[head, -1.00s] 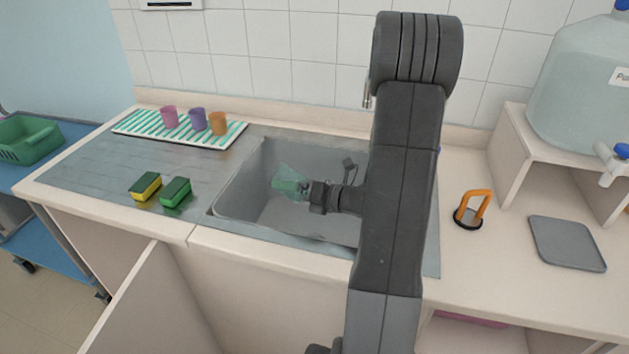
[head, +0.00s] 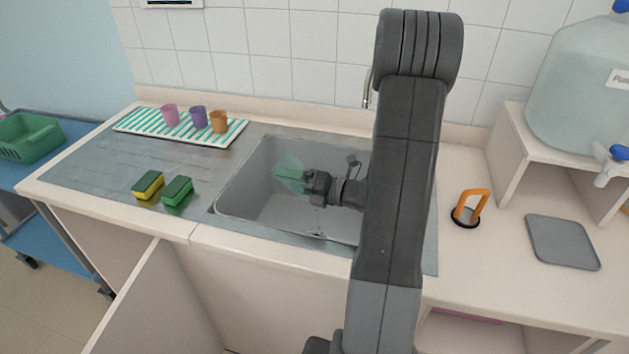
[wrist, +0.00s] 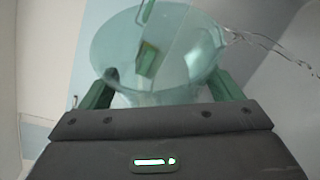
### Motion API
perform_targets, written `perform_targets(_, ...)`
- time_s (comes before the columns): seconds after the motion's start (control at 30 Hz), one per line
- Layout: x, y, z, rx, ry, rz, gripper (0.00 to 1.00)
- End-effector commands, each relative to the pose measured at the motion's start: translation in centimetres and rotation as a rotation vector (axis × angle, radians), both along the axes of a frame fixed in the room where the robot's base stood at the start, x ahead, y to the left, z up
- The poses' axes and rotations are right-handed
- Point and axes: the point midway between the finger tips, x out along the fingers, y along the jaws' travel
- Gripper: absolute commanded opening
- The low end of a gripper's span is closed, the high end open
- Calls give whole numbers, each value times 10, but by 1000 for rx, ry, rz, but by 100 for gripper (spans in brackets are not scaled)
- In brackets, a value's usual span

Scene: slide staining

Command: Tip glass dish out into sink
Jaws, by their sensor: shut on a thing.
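The glass dish (head: 289,172) is clear and greenish. My gripper (head: 306,181) is shut on it and holds it inside the grey sink basin (head: 262,205). In the wrist view the dish (wrist: 120,50) fills the space between the green fingers of my gripper (wrist: 165,92). The dish is tilted, and a thin clear stream of liquid shows off its right side in the wrist view. My arm hides the right part of the sink.
A yellow sponge (head: 149,185) and a green sponge (head: 178,191) lie on the drainboard left of the sink. Several cups stand on a striped mat (head: 137,124). An orange-handled tool (head: 470,207) and a grey tray (head: 563,242) are on the right counter.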

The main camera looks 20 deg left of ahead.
Motion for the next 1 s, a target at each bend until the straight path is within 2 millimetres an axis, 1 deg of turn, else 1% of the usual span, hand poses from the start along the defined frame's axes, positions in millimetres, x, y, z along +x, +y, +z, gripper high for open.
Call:
perform_targets(0.53,1,-1,5,30,57,-1,57)
perform_targets(1.0,3,-2,14,58,104,-1,57)
